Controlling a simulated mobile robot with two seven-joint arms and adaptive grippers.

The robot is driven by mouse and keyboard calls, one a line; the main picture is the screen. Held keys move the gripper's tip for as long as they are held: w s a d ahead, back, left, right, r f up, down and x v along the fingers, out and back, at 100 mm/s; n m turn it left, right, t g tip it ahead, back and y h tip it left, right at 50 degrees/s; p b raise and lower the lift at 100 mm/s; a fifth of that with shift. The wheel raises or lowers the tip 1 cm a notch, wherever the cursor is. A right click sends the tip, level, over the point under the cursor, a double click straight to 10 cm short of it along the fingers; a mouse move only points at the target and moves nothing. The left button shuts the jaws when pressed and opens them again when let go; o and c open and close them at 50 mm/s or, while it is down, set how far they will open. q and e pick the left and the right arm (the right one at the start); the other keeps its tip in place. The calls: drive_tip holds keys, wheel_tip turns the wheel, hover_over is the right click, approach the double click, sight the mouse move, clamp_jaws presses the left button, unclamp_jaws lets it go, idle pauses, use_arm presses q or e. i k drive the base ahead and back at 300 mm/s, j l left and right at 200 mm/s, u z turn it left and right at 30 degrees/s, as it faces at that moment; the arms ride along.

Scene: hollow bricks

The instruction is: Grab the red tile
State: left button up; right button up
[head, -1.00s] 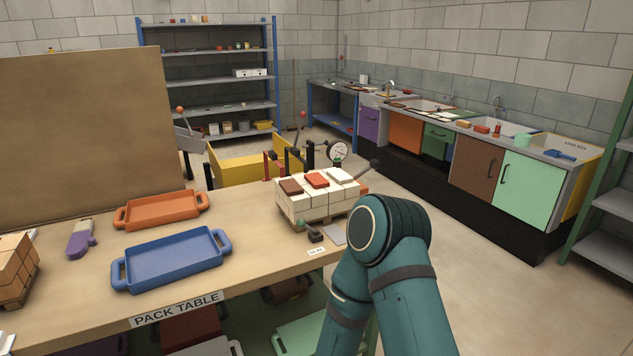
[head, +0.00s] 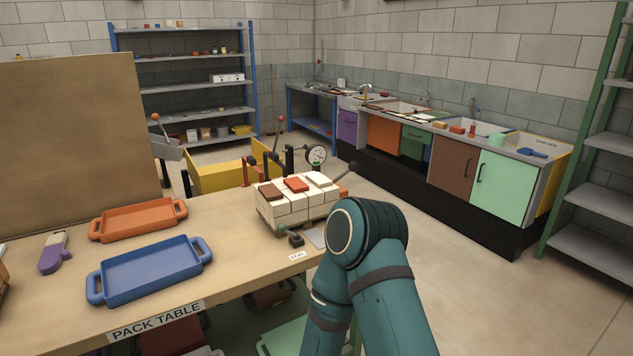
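A red tile (head: 296,185) lies on top of a block of white hollow bricks (head: 290,208) at the right end of the pack table (head: 220,212). A brown tile (head: 271,191) lies to its left and a white tile (head: 320,179) to its right. My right arm rises in front of the table's right end, just right of and below the bricks. Its gripper is hidden or out of the picture. My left gripper is not in view. The red tile is fully visible and nothing grips it.
A blue tray (head: 150,271) and an orange tray (head: 138,219) lie on the left of the table, near a purple mitt (head: 53,253). A dial gauge (head: 316,156) and levers stand behind the bricks. A sink counter (head: 440,128) runs along the back right; open floor lies before it.

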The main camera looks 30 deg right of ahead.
sight(295, 184)
drive_tip(key=i+l, duration=0.1)
drive_tip(key=l, duration=0.35)
drive_tip(key=i+l, duration=0.15)
drive_tip(key=l, duration=0.25)
drive_tip(key=i+l, duration=0.1)
drive_tip(key=l, duration=0.35)
drive_tip(key=i+l, duration=0.15)
drive_tip(key=l, duration=0.3)
drive_tip(key=i+l, duration=0.1)
drive_tip(key=l, duration=0.3)
drive_tip(key=i+l+z, duration=0.1)
drive_tip(key=l, duration=0.35)
